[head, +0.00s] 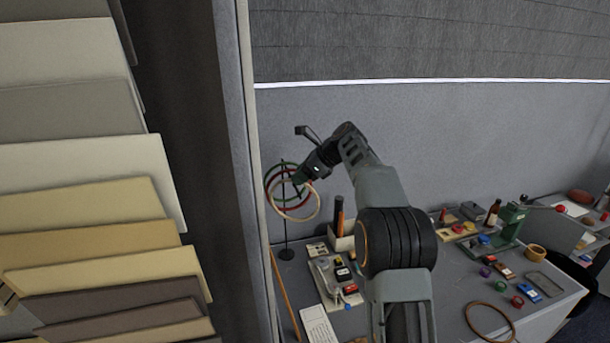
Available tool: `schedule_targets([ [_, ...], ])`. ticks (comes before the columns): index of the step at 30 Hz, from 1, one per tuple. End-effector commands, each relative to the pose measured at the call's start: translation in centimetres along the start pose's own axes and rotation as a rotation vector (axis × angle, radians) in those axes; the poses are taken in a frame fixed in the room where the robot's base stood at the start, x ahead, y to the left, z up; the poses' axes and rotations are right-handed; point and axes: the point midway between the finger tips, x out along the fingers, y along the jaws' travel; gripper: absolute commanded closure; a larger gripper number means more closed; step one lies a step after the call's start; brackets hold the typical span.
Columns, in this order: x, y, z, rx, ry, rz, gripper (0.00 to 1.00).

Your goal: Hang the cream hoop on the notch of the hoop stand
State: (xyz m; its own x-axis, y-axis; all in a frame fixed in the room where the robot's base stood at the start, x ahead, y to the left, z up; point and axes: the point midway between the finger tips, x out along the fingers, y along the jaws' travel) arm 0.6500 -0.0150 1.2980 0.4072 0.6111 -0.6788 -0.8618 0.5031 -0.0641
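The cream hoop (296,221) hangs in front of the hoop stand (286,238), its upper rim at the tips of my gripper (300,179). My gripper appears shut on that rim, though the fingers are small and dark. The stand is a thin dark post on a round base at the table's left end. A red hoop (266,192) and a green hoop (267,174) hang on the stand behind the cream one and slightly higher. The notch is too small to make out, and my gripper partly covers the stand's upper right side.
A grey partition edge (240,150) stands close left of the stand. A holder (342,241) with upright tools and a tray (337,280) of small items are to its right. A tan ring (490,304) lies flat at the front right. A green press (508,225) stands farther right.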

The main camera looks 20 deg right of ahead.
Motion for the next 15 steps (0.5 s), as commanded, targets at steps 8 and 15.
schedule_targets([
  [8,-5.5,0.2,-1.0,0.008,0.002,-0.005,0.62],
  [15,-10.7,0.2,-0.7,0.005,-0.006,-0.013,0.62],
])
